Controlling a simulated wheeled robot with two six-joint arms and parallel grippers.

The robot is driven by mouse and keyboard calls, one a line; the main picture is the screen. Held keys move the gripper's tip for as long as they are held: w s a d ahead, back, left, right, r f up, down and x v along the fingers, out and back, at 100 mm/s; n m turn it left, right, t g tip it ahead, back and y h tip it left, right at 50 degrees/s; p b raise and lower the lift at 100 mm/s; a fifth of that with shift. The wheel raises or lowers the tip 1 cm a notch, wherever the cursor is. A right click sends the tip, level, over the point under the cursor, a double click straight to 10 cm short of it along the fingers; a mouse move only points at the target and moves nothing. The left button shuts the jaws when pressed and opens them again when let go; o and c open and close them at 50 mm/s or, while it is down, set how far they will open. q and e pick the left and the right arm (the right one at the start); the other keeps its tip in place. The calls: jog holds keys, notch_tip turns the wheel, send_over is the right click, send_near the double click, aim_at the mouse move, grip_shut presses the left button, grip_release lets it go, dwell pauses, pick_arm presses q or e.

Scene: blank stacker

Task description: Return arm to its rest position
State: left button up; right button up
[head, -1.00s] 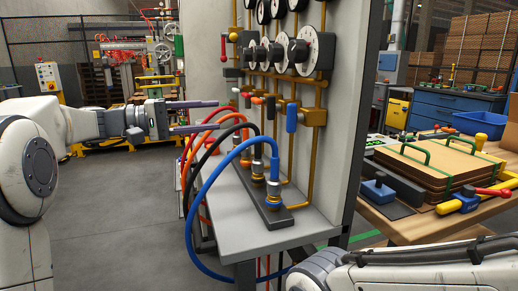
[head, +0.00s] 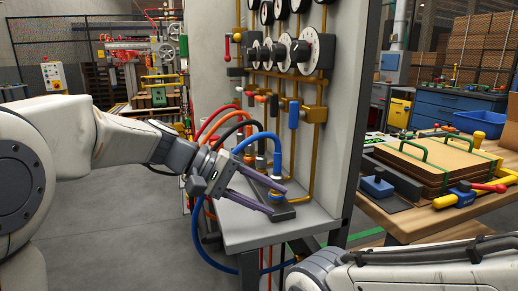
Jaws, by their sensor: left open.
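My left arm (head: 130,137) reaches in from the left. Its gripper (head: 278,199) is open, the two purple-grey fingers spread apart and pointing right and down.
The panel (head: 345,100) carries dials, brass pipes and valves above the bench (head: 310,217). A wooden table (head: 400,228) with strapped cardboard sheets (head: 437,165) and a yellow-and-blue tool (head: 463,196) stands at right. The floor (head: 120,230) at left is open.

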pick_arm(q)
jog(key=s+f+m+g+y, duration=0.2)
jog(key=s+f+m+y, duration=0.3)
jog(key=s+f, duration=0.75)
jog(key=s+a+f+m+t+y, duration=0.2)
jog(key=s+a+f+m+y, duration=0.4)
jog(key=s, duration=0.5)
notch_tip(320, 180, up, 31)
jog(key=n+p, duration=0.1)
jog(key=p, duration=3.1)
jog(key=shift+w+r+n+g, duration=0.2)
jog(key=shift+w+n+g, duration=0.1)
jog(key=shift+w, duration=0.1)
pick_arm(e)
notch_tip(320, 180, up, 32)
pick_arm(q)
jog(key=shift+a, duration=0.15)
pick_arm(e)
jog(key=shift+a, duration=0.1)
jog(key=shift+c, duration=0.2)
